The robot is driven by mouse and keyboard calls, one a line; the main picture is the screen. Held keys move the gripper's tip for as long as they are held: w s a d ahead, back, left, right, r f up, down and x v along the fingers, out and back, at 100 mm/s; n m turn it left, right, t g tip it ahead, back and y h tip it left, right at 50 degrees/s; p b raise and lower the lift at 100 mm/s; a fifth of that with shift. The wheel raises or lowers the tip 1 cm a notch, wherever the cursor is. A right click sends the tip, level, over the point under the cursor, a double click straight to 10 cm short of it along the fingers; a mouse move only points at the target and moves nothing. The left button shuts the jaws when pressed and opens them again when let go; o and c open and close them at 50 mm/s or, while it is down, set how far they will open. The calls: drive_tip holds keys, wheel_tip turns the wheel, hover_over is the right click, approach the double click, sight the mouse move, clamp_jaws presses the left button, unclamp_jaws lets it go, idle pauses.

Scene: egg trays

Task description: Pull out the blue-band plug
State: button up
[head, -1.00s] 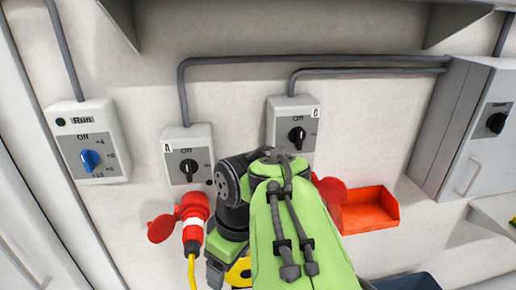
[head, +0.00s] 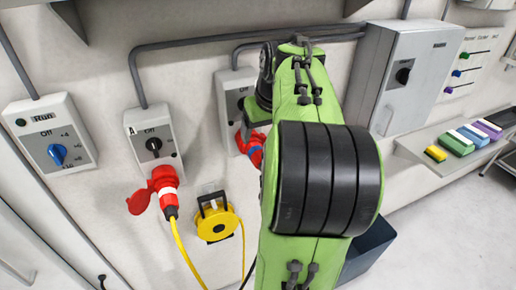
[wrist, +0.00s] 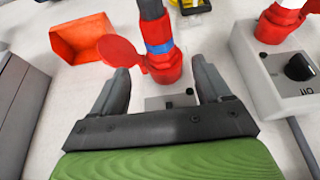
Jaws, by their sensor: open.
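The blue-band plug (wrist: 160,47) is a red plug with a blue ring and a dark cable end, seated in a red socket with its round red lid (wrist: 121,51) swung out to one side. It also shows in the head view (head: 255,150), partly covered by my arm. In the wrist view my gripper (wrist: 161,68) is open, its two dark fingers spread on either side of the plug's socket. I cannot tell how far their tips are from the plug. My arm hides the gripper in the head view.
A white-band plug (head: 164,187) with a yellow cable sits in the left socket box (head: 152,130). A yellow cable reel (head: 216,222) is below. An orange-red bin (wrist: 81,38) and a grey cabinet (head: 410,65) flank the plug. A shelf holds coloured blocks (head: 456,143).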

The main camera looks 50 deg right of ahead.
sight(261, 154)
drive_tip(key=b+x, duration=0.1)
drive_tip(key=x, duration=0.7)
drive_tip(key=shift+d+f, duration=0.1)
drive_tip(key=shift+f, duration=0.3)
drive_tip(key=shift+w, duration=0.1)
drive_tip(key=shift+c, duration=0.2)
drive_tip(key=c, duration=1.3)
drive_tip(key=shift+s, duration=0.2)
drive_tip(key=shift+s+a, duration=0.6)
drive_tip(key=shift+s, duration=0.25)
drive_tip(key=shift+s+a, duration=0.35)
drive_tip(key=shift+s, duration=0.25)
drive_tip(key=shift+s+a, duration=0.35)
drive_tip(key=shift+s, duration=0.2)
